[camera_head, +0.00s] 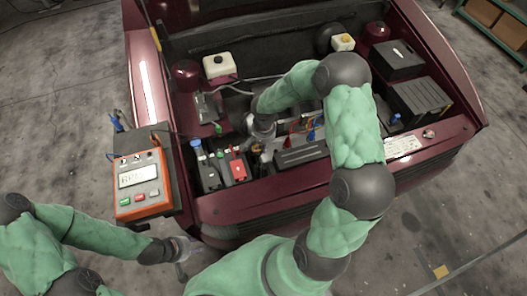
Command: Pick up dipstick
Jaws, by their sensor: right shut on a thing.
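My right gripper (257,149) reaches down into the open engine bay, right of the battery with the red cover. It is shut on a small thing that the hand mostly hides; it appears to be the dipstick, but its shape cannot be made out. My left gripper (187,256) is low in front of the car's bumper, below the orange tester. It looks open and holds nothing that I can see.
The dark red car (225,216) has its engine bay open. A battery with a red cover (238,170), a white reservoir (218,65) and black boxes (421,98) crowd it. An orange tester (139,183) stands at the left. A shelf (498,22) is at the far right.

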